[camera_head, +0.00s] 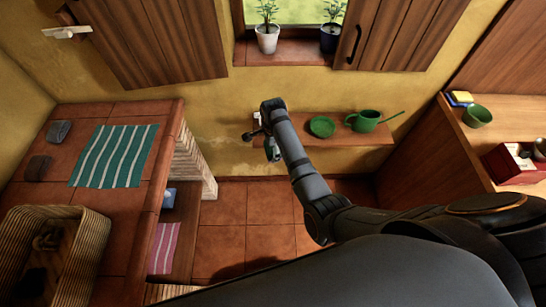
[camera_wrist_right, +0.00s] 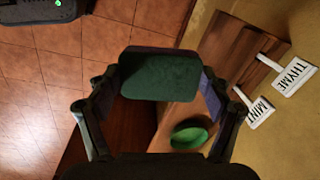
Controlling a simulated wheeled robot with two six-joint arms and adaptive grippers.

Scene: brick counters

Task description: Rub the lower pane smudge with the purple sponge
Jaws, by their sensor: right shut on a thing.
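My right gripper (camera_head: 268,143) is in front of the yellow wall, below the window and at the left end of the wooden shelf. In the wrist view its fingers (camera_wrist_right: 160,92) are shut on a block-like sponge (camera_wrist_right: 160,76). The sponge shows a dark green face, with purple tones beside it at the fingers. In the head view it is small and mostly hidden by the gripper. The lower part of the window (camera_head: 300,12) shows at the top edge. I cannot make out a smudge on it. My left gripper is out of view.
Two potted plants (camera_head: 268,38) (camera_head: 330,37) stand on the windowsill. THYME (camera_wrist_right: 294,76) and MINT (camera_wrist_right: 258,112) labels show near the wall. Left counter holds a basket (camera_head: 95,225) and striped cloth (camera_head: 115,156).

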